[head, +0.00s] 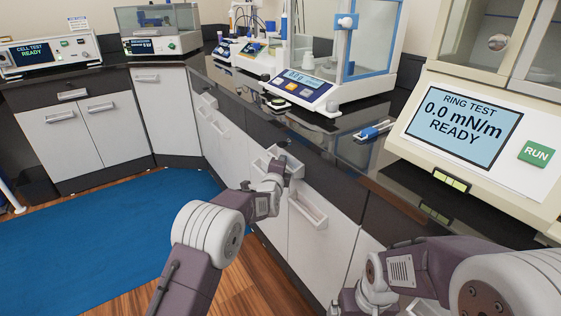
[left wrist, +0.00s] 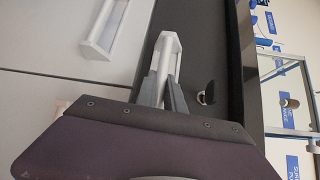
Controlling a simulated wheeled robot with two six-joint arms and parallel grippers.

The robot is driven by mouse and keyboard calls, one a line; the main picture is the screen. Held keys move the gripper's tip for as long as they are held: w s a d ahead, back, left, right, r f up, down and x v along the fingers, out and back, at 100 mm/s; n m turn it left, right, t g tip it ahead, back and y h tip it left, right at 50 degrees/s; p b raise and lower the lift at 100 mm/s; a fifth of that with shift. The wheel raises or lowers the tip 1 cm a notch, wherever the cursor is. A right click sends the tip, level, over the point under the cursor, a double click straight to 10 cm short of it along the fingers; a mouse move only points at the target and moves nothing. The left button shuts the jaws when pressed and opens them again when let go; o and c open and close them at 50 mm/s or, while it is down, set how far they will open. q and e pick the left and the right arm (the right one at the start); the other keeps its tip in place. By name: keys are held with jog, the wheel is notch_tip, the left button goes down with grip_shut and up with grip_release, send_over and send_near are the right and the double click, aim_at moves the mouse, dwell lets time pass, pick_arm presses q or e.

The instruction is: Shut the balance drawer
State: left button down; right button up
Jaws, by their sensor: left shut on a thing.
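The balance (head: 318,85) with its glass draft shield stands on the dark counter in the head view. The drawer front below it is dark, with a pale bar handle (head: 294,168), which also shows in the left wrist view (left wrist: 167,45). My left gripper (head: 279,166) is shut on this handle; its two grey fingers (left wrist: 165,92) lie on either side of the bar in the left wrist view. My gripper and arm hide part of the drawer, and I cannot tell how far it stands out. My right arm shows at lower right, but its gripper is not visible.
White cabinet doors with bar handles, one (head: 308,208) just below my left gripper, line the counter. The ring test instrument (head: 465,130) stands at right. A blue-and-white tool (head: 374,131) lies near the counter edge. A blue mat (head: 120,240) covers open floor.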

pick_arm(q)
jog(key=c, duration=1.5)
grip_release()
jog(key=shift+s+a, duration=0.1)
jog(key=shift+o, duration=0.2)
jog(key=p+v, duration=0.2)
jog(key=v, duration=0.7)
